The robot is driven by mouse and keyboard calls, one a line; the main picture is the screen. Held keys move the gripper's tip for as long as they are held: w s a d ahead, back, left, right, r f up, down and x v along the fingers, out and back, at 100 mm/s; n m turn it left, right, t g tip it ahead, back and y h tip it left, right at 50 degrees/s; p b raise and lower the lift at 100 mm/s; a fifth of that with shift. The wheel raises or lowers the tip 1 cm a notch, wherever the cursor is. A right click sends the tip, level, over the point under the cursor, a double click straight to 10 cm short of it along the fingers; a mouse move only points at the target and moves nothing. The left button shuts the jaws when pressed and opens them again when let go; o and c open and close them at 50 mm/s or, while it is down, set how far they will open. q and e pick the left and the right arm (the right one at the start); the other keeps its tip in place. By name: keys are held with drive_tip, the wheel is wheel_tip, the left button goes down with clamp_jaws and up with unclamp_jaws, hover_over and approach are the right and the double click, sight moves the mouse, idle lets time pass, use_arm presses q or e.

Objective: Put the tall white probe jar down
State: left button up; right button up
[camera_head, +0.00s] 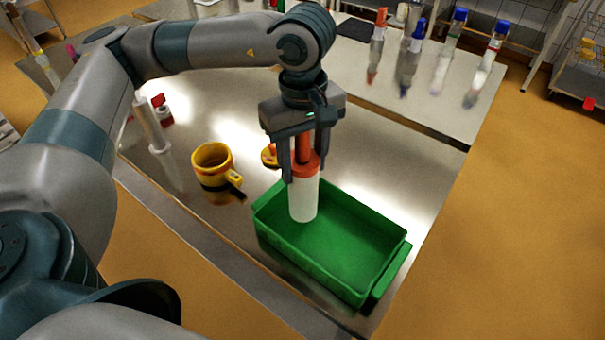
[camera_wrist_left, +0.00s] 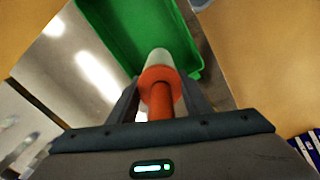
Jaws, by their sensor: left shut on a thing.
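The tall white probe jar (camera_head: 304,199) has a white body, an orange-red collar and an orange-red stem at the top. My left gripper (camera_head: 303,176) points down and is shut on its orange-red upper part. The jar is upright, and in the head view its lower end overlaps the left part of the green tray (camera_head: 345,281). I cannot tell whether its bottom touches the tray floor. The left wrist view shows the jar (camera_wrist_left: 157,62) between the fingers with the green tray (camera_wrist_left: 125,25) beyond it. My right gripper is not in view.
A yellow mug (camera_head: 212,160) with a dark band stands left of the tray. A small yellow and orange thing (camera_head: 269,155) is partly hidden behind the gripper. A white upright cylinder (camera_head: 149,124) stands farther left. Several capped bottles stand on the back table. The tray's right part is empty.

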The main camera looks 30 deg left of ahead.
sight(303, 190)
use_arm(q)
wheel_tip(303, 190, down, 3)
drive_tip(key=shift+f+p, duration=0.15)
drive_tip(key=shift+p, duration=0.75)
drive_tip(key=shift+f, duration=0.25)
drive_tip(key=shift+f+b, duration=0.2)
drive_tip(key=shift+b, duration=0.1)
drive_tip(key=o, duration=1.5)
drive_tip(key=shift+c, duration=0.2)
drive_tip(key=shift+r, duration=0.15)
